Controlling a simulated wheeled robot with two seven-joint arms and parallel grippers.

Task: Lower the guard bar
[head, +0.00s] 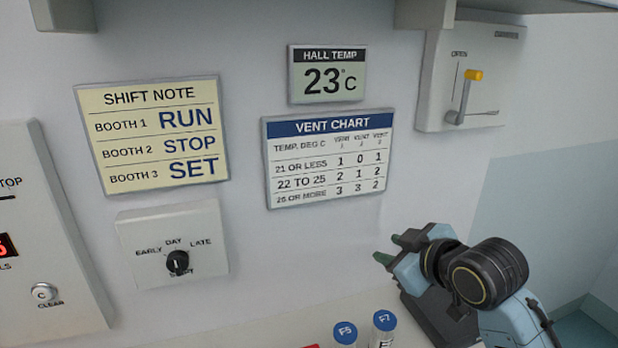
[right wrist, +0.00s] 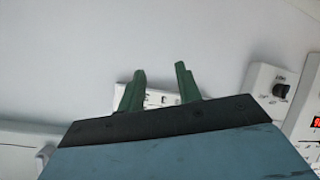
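No part in view is clearly marked as a guard bar, so I cannot tell whether it shows. My right gripper (head: 388,249) is in front of the wall, below the vent chart and apart from the lever. Its two green fingers are spread with nothing seen between them. The right wrist view also shows the open fingers (right wrist: 160,70), with a small white panel behind them. My left gripper is not in view.
A dial panel (head: 208,262) is on the wall at left, beside a panel with a CLEAR button (head: 44,293). Above are the shift note (head: 107,175), vent chart (head: 285,196) and temperature display (head: 327,98). Blue-capped tubes (head: 385,320) stand at the bottom, near my right arm.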

